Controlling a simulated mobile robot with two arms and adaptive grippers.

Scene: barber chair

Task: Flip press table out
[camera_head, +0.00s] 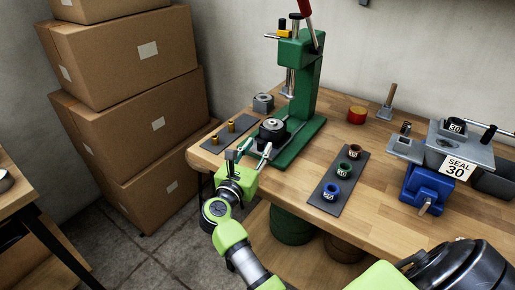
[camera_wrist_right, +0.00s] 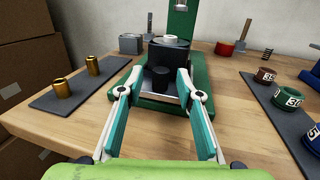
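The green press (camera_head: 300,85) stands upright at the back of the wooden bench, with a red-handled lever on top. Its dark press table (camera_head: 272,130) sits low on the green base, with a round metal piece on top. My right gripper (camera_head: 249,154) is at the front of the press, low over the bench edge. In the right wrist view, my right gripper (camera_wrist_right: 156,84) has its fingers spread, with the front of the dark press table (camera_wrist_right: 160,56) between or just beyond the tips. I cannot tell whether they touch it. My left gripper is not in view.
A dark mat with brass pieces (camera_wrist_right: 63,88) lies left of the press. A mat with several coloured rings (camera_head: 331,191) lies right. A blue vise (camera_head: 427,188) with a "SEAL 30" label stands further right. Cardboard boxes (camera_head: 120,60) are stacked at left.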

